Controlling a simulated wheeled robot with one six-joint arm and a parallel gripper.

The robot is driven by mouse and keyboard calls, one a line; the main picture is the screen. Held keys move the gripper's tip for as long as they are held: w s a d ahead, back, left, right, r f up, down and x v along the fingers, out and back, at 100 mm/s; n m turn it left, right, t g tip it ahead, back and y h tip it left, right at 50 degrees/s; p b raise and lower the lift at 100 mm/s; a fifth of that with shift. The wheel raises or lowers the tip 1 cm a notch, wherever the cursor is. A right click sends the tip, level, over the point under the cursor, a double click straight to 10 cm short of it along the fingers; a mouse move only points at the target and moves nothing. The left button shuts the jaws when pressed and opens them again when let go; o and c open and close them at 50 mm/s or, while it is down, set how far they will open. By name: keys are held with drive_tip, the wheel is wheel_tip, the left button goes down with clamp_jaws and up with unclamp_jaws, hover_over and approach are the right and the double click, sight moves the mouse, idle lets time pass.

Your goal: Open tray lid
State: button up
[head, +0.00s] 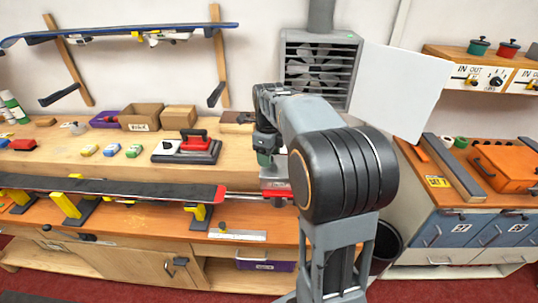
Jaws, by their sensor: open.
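I cannot pick out a tray lid for certain. An orange case (503,166) with a dark handle lies on the cabinet top at the right, and it looks closed. My gripper (265,158) is at the far end of my arm, over the bench in the middle, small and partly hidden by the arm. It is open. A grey and red thing (275,185) shows just below it, mostly hidden by my arm. I cannot tell whether they touch.
A long dark ski (110,190) lies across yellow supports on the front bench. A red-handled tool (187,148), cardboard boxes (140,117) and small coloured blocks stand on the back bench. A white panel (402,88) sticks out beside the fan (318,70). A purple bin (265,264) sits below.

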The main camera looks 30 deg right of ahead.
drive_tip(key=shift+f, duration=0.25)
drive_tip(key=shift+c, duration=0.4)
clamp_jaws()
